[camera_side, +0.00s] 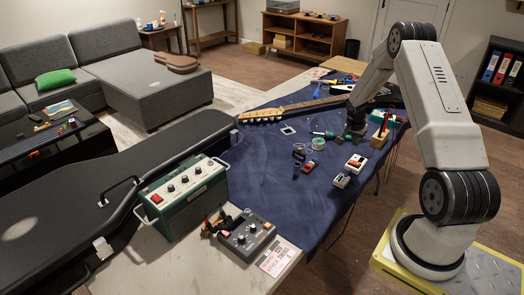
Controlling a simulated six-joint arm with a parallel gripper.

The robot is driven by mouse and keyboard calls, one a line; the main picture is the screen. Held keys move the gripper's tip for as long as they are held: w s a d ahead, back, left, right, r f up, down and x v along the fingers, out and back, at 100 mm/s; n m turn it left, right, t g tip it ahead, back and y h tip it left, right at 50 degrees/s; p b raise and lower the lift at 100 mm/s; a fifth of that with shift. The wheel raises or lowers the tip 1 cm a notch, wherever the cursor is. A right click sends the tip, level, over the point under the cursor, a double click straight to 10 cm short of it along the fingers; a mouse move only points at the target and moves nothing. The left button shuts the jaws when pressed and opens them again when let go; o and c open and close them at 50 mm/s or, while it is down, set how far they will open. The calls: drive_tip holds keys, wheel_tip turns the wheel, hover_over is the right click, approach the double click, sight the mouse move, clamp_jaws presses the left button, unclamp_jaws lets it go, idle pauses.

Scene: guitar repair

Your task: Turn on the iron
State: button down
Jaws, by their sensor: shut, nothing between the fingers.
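A thin tool with a teal handle (324,134), which looks like the soldering iron, lies on the dark blue cloth (265,170). My gripper (351,140) points down over the cloth just to the right of it. The gripper is shut and holds nothing. I cannot tell whether its tips touch the tool or the cloth. A small pale box with a red part (355,162) sits to the front right of the gripper, and another small pale box (341,180) is nearer. I cannot make out a power switch on the iron.
A guitar neck (290,109) lies behind the gripper. A wooden holder with tools (380,137) stands close on its right. A solder spool (319,144) and small tools lie in front. A green box with knobs (182,196) and a grey device (246,236) stand front left. The cloth's left-centre is clear.

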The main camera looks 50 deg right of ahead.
drive_tip(key=v, duration=0.6)
drive_tip(key=shift+s, duration=0.1)
idle(0.3)
drive_tip(key=shift+s+d, duration=0.1)
drive_tip(key=shift+s, duration=0.5)
drive_tip(key=shift+f, duration=0.1)
approach(358, 163)
drive_tip(key=x, duration=0.5)
drive_tip(key=shift+w+d, duration=0.15)
drive_tip(key=shift+d, duration=0.3)
drive_tip(key=shift+f, duration=1)
drive_tip(key=shift+f, duration=0.1)
